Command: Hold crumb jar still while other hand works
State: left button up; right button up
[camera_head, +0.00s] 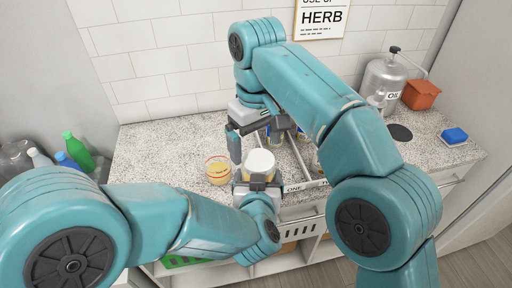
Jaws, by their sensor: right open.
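A jar with a pale round lid (260,160) stands near the counter's front edge, with yellowish contents below the lid; I take it to be the crumb jar. My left gripper (257,181) is low at the jar's front side, close against it in the picture. Its fingertips are not clear, so I cannot tell whether they grip the jar. My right gripper (256,144) is open, pointing down from above and behind the jar, with one finger to the left of the lid and the other behind it. I see nothing held in it.
A clear cup with a red rim and yellow contents (218,170) stands left of the jar. A divided tray (305,184) is to the right, partly behind my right arm. A metal canister (387,78), orange box (421,94) and blue block (455,135) stand farther right. The counter's left part is clear.

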aim_at(258, 159)
jog(key=shift+d+m, duration=0.15)
jog(key=shift+m, duration=0.65)
jog(key=r+m, duration=0.1)
jog(key=m, duration=0.3)
jog(key=d+r+m, duration=0.1)
jog(key=m, duration=0.2)
jog(key=shift+s+r, duration=0.25)
jog(key=shift+r, duration=0.05)
jog(key=m, duration=0.2)
jog(key=r+m, duration=0.1)
jog(key=m, duration=0.1)
jog(key=shift+w+r, duration=0.15)
jog(key=shift+w+r+m, duration=0.15)
jog(key=shift+r+m, duration=0.05)
jog(key=shift+m, duration=0.3)
jog(key=shift+w+a+f, duration=0.1)
jog(key=shift+w+a, duration=0.05)
jog(key=shift+a, duration=0.1)
jog(key=shift+a+f, duration=0.15)
jog(key=shift+f, duration=4.05)
